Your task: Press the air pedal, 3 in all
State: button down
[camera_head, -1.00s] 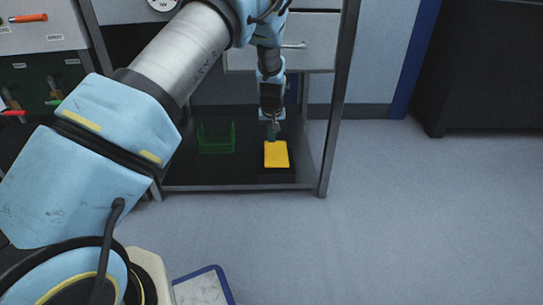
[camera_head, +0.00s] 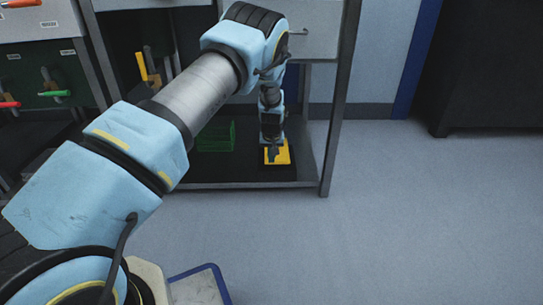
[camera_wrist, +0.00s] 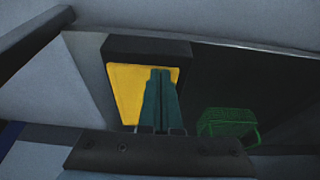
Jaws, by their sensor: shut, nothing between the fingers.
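The air pedal has a yellow plate (camera_head: 284,152) on a dark base and sits on the low dark shelf. It also shows in the wrist view (camera_wrist: 128,88), with its black base (camera_wrist: 147,48) around the yellow. My gripper (camera_head: 272,157) points down over the yellow plate, with its fingers together and empty. In the wrist view the green fingertips (camera_wrist: 160,74) overlap the right part of the plate. Whether the tips touch the plate or hover just above it, I cannot tell.
A green wire basket (camera_head: 215,136) stands on the shelf (camera_head: 235,172) left of the pedal; it also shows in the wrist view (camera_wrist: 228,123). A metal post (camera_head: 333,130) rises at the shelf's right front corner. The floor (camera_head: 410,210) on the right is clear.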

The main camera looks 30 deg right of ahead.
jog(key=shift+s+a+f, duration=0.1)
jog(key=shift+s+f, duration=0.1)
jog(key=shift+f, duration=0.65)
jog(key=shift+s+a+f, duration=0.1)
jog(key=shift+s+f, duration=0.15)
jog(key=shift+f, duration=0.6)
jog(key=shift+s+a+f, duration=0.1)
jog(key=shift+s+f, duration=0.1)
jog(key=shift+f, duration=0.65)
jog(key=s+p+v, duration=0.1)
jog(key=p+v, duration=0.6)
jog(key=v, duration=0.7)
jog(key=shift+s+a+p, duration=0.2)
jog(key=shift+a+p, duration=0.1)
jog(key=shift+f, duration=0.1)
